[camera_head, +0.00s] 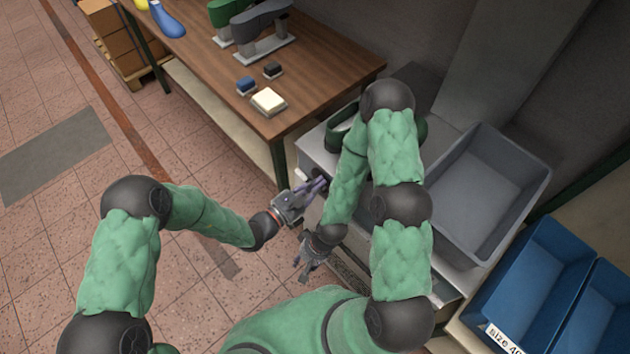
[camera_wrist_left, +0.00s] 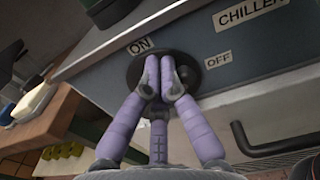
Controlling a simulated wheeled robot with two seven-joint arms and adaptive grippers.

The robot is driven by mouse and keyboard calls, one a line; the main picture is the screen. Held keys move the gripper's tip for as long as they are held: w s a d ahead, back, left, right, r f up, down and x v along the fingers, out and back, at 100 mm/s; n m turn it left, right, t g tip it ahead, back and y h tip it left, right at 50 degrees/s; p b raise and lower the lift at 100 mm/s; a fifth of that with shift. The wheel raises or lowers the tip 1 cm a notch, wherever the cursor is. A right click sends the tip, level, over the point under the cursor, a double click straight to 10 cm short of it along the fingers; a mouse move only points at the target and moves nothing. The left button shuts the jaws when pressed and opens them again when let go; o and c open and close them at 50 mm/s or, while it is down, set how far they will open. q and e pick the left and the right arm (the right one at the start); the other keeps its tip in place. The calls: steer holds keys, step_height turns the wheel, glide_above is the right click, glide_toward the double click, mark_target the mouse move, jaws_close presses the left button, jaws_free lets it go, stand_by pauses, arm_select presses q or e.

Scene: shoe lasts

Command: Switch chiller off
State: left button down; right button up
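The chiller is the grey metal unit under the tray, and its front panel (camera_wrist_left: 270,50) fills the upper part of the left wrist view. It carries a CHILLER label (camera_wrist_left: 248,13), an ON label (camera_wrist_left: 140,46) and an OFF label (camera_wrist_left: 218,60). A round black dial (camera_wrist_left: 128,72) sits between ON and OFF, largely hidden by my fingers. My left gripper (camera_wrist_left: 162,75) has its purple fingers drawn together in front of the dial; whether they hold its handle is hidden. In the head view my left gripper (camera_head: 318,186) is at the chiller front. My right gripper (camera_head: 306,268) hangs lower, its fingers small and unclear.
A grey tray (camera_head: 533,185) stands on the chiller. Blue bins (camera_head: 540,240) are at the right. A wooden table (camera_head: 205,55) at the back bears shoe lasts and small blocks. A black bar handle (camera_wrist_left: 240,140) juts from the chiller below the dial. Floor at left is free.

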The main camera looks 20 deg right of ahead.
arm_select(q)
steer(key=shift+s+d+f, duration=0.15)
steer(key=shift+s, duration=0.3)
steer(key=shift+r+p, duration=0.65)
steer(key=shift+p, duration=0.05)
steer(key=p+v, duration=0.1)
steer(key=v, duration=0.8)
steer(key=shift+p, duration=0.3)
steer(key=shift+w, duration=0.1)
